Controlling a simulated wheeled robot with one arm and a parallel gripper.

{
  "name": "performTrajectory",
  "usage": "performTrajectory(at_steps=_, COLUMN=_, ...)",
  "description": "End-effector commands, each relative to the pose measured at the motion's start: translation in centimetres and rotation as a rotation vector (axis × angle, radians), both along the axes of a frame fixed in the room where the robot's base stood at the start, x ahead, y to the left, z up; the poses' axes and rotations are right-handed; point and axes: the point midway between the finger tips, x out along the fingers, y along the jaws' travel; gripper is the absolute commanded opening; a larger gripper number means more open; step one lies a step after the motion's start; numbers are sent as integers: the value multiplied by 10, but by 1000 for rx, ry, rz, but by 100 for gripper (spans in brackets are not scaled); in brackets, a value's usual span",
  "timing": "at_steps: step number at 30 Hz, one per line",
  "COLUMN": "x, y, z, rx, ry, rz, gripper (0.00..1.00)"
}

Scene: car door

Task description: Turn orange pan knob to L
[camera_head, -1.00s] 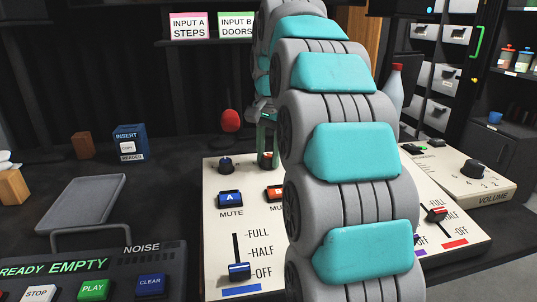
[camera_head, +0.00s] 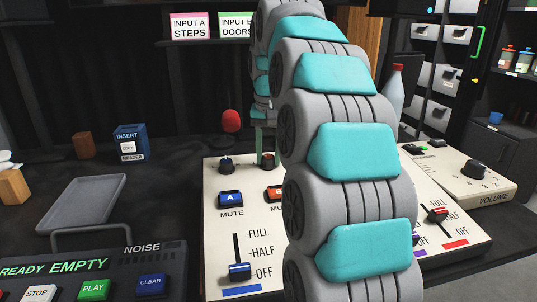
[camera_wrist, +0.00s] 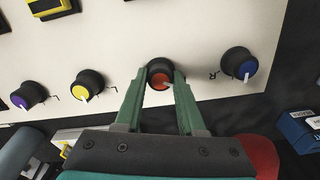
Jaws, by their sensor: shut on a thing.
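The orange pan knob (camera_wrist: 160,80) has a black skirt and an orange-red cap. It stands on the cream mixer panel (camera_wrist: 130,35) between a yellow-capped knob (camera_wrist: 86,86) and a blue-capped knob (camera_wrist: 238,66). My gripper (camera_wrist: 161,76) has its two green fingers shut on the orange knob, one on each side. A small pale pointer mark shows low on its cap; its exact heading is hard to tell. In the head view the orange knob (camera_head: 267,160) shows below the fingers, and my arm covers the panel to its right.
The blue knob (camera_head: 226,164) and a red ball-shaped object (camera_head: 231,121) stand close to my gripper. Mute buttons such as A (camera_head: 230,199) and the blue slider (camera_head: 240,271) lie nearer. A grey tray (camera_head: 82,201) is at the left.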

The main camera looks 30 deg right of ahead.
Motion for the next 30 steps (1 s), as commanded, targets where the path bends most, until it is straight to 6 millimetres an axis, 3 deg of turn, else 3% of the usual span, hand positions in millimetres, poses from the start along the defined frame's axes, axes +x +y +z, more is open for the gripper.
performTrajectory(at_steps=9, x=0, y=0, z=0, rx=-1, ry=-1, rz=1, gripper=0)
performTrajectory(at_steps=10, x=0, y=0, z=0, rx=-1, ry=-1, rz=1, gripper=40)
performTrajectory(at_steps=18, x=0, y=0, z=0, rx=0, ry=0, rz=1, gripper=69)
performTrajectory(at_steps=30, x=-3, y=1, z=6, rx=-1, ry=-1, rz=1, gripper=69)
